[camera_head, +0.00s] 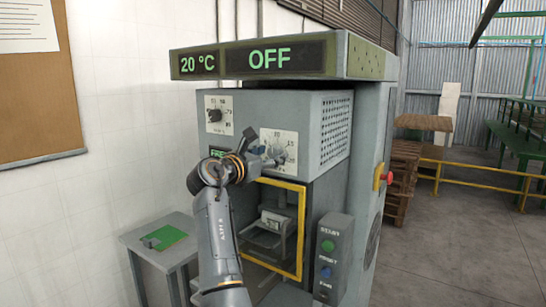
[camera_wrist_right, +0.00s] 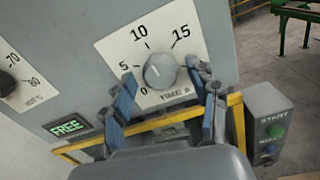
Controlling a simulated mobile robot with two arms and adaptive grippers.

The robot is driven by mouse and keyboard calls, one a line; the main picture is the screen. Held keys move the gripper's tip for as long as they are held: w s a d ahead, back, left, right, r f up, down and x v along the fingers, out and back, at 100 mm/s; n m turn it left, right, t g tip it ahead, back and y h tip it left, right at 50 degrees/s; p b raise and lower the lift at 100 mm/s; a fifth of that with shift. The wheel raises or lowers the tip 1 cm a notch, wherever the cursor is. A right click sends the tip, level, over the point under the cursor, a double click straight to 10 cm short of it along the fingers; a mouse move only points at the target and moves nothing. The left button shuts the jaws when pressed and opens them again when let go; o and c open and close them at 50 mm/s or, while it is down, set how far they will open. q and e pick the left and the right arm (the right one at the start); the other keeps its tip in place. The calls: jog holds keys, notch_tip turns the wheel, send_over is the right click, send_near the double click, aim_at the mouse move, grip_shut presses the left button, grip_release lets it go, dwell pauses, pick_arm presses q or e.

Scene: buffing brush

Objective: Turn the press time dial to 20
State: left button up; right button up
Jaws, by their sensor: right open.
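The press time dial (camera_wrist_right: 160,71) is a round grey knob on a white scale plate marked 0, 5, 10 and 15 in the right wrist view. Its exact pointer direction is hard to read, and the lower part of the scale is partly hidden. In the head view the scale plate (camera_head: 291,139) is on the machine front, partly behind my gripper. My right gripper (camera_head: 264,153) is in front of it. In the right wrist view its blue fingers (camera_wrist_right: 168,87) are spread, one on each side of the knob, and hold nothing. My left gripper is not in view.
A second dial (camera_head: 215,115) is to the left, above a green FREE display (camera_wrist_right: 68,127). A yellow-framed opening (camera_head: 301,232) lies below. A button box (camera_head: 331,258) stands at the right. An overhead display (camera_head: 270,58) reads 20 °C and OFF. A side table (camera_head: 151,256) stands left.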

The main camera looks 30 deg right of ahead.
jog(key=shift+a+r, duration=0.1)
jog(key=shift+a, duration=0.05)
jog(key=shift+c, duration=0.3)
jog(key=c, duration=1.1)
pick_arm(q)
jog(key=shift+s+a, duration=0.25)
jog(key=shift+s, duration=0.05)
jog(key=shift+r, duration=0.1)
pick_arm(e)
jog(key=shift+m, duration=0.3)
